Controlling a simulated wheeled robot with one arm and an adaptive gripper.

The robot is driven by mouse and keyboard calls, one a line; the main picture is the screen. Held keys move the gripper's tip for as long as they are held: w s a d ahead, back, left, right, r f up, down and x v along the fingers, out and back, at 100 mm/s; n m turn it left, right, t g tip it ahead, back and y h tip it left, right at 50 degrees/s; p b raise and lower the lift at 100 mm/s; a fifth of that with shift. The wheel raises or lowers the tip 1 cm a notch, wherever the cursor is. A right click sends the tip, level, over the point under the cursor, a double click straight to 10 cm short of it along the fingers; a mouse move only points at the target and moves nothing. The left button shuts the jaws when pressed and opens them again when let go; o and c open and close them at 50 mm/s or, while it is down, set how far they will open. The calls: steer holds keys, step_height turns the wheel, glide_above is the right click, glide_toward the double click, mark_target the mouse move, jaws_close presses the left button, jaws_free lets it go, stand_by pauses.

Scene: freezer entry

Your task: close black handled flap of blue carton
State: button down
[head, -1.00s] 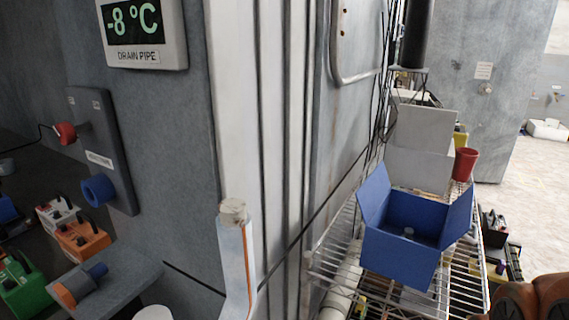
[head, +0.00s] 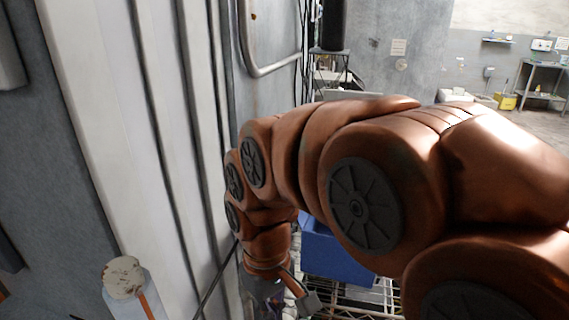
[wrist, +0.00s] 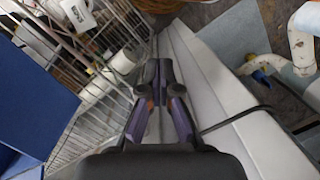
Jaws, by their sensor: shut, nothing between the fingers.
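The blue carton (head: 338,258) stands on a wire rack in the head view, mostly hidden behind my arm. Its flaps cannot be made out there. In the wrist view, blue carton panels (wrist: 32,85) fill the left edge, cut off by the frame. I cannot see a black handle on them. My gripper (wrist: 159,66) is shut and empty. It points down past the rack's edge, to the right of the blue panels and apart from them.
The wire rack (wrist: 95,125) holds a white mug (wrist: 75,12) and other small items. A pale ribbed wall (head: 150,130) runs close to my gripper on the left. A white pipe (wrist: 302,45) shows at right. Open floor (head: 535,118) lies at the far right.

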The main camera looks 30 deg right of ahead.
steer(key=w+d+r+n+t+p, duration=0.1)
steer(key=w+d+r+n, duration=0.1)
steer(key=w+d+r, duration=0.45)
steer(key=w+d+r+n+p, duration=0.1)
steer(key=w+d+r, duration=0.2)
steer(key=w, duration=0.7)
steer(key=w+d+r+n+t+p, duration=0.15)
steer(key=w+d+r, duration=0.3)
steer(key=w, duration=0.45)
steer(key=w+d+r+n+p, duration=0.1)
steer(key=w+d+r+n, duration=0.2)
steer(key=d, duration=0.5)
step_height(320, 180, down, 9)
steer(key=s+d+m+p, duration=0.1)
steer(key=d+p, duration=0.1)
